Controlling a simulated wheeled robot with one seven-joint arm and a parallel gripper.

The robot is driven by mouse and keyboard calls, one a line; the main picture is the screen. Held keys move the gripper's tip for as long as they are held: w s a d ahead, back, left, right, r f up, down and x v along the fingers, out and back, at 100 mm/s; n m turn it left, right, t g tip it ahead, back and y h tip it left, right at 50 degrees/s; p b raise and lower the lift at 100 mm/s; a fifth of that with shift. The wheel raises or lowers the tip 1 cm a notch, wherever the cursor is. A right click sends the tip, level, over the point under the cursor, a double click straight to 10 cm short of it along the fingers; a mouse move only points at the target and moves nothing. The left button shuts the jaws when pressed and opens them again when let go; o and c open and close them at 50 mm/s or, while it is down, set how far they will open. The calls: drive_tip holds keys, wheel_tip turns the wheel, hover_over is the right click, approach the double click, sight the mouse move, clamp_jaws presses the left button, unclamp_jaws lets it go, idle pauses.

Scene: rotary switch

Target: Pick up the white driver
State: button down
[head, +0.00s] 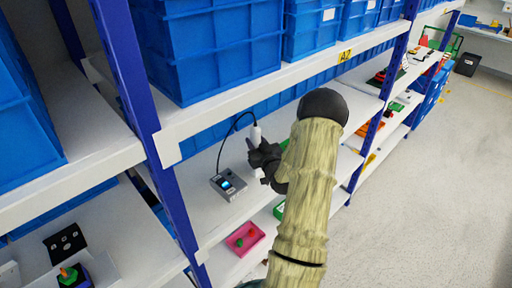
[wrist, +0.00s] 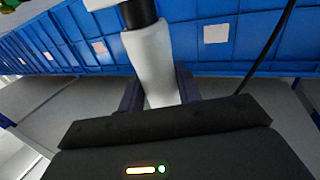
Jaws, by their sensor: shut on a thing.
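The white driver (wrist: 155,62) is a white cylinder with a dark collar near its top in the wrist view. In the head view it shows as a white upright piece (head: 256,134) with a black cable at its top. My gripper (wrist: 160,98) is shut on the driver, with a dark finger on each side of it. In the head view my gripper (head: 262,158) is over the middle shelf, and my arm hides part of the shelf behind it.
A grey box with a lit display (head: 228,184) stands on the shelf, joined to the cable. Blue bins (head: 210,50) fill the shelf above and stand behind. Blue posts (head: 140,90) bound the bay. A pink tray (head: 246,239) lies below.

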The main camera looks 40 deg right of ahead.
sight(256, 123)
wheel_tip(256, 123, up, 8)
drive_tip(key=shift+r+b, duration=0.15)
drive_tip(key=shift+b, duration=1)
drive_tip(key=c, duration=1.7)
unclamp_jaws()
clamp_jaws()
